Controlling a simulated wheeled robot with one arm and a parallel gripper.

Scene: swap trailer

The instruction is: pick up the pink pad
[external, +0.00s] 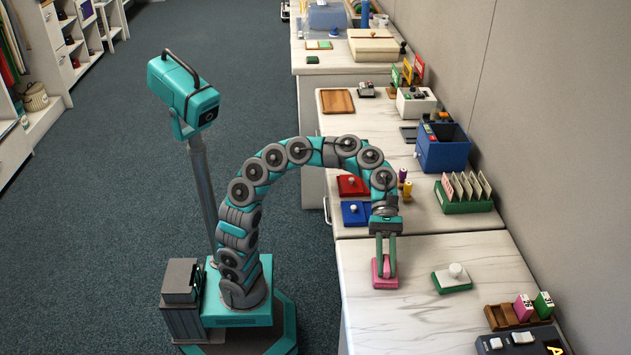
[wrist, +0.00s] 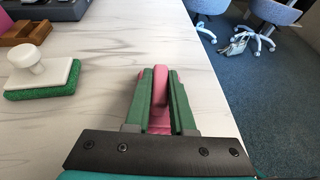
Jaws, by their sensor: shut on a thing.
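The pink pad (external: 384,281) is at the left part of the near white marble counter, under my gripper (external: 386,262). In the wrist view, my gripper (wrist: 160,100) has its two green fingers shut on the upright pink handle of the pink pad (wrist: 160,75). The pad's base is mostly hidden between and below the fingers. I cannot tell whether the base touches the counter.
A white block with a round knob and green pad (external: 453,278) sits to the right; it also shows in the wrist view (wrist: 42,75). A wooden holder (external: 508,317) and dark device (external: 520,343) stand further right. Red (external: 352,187) and blue (external: 354,216) pads lie on the counter behind.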

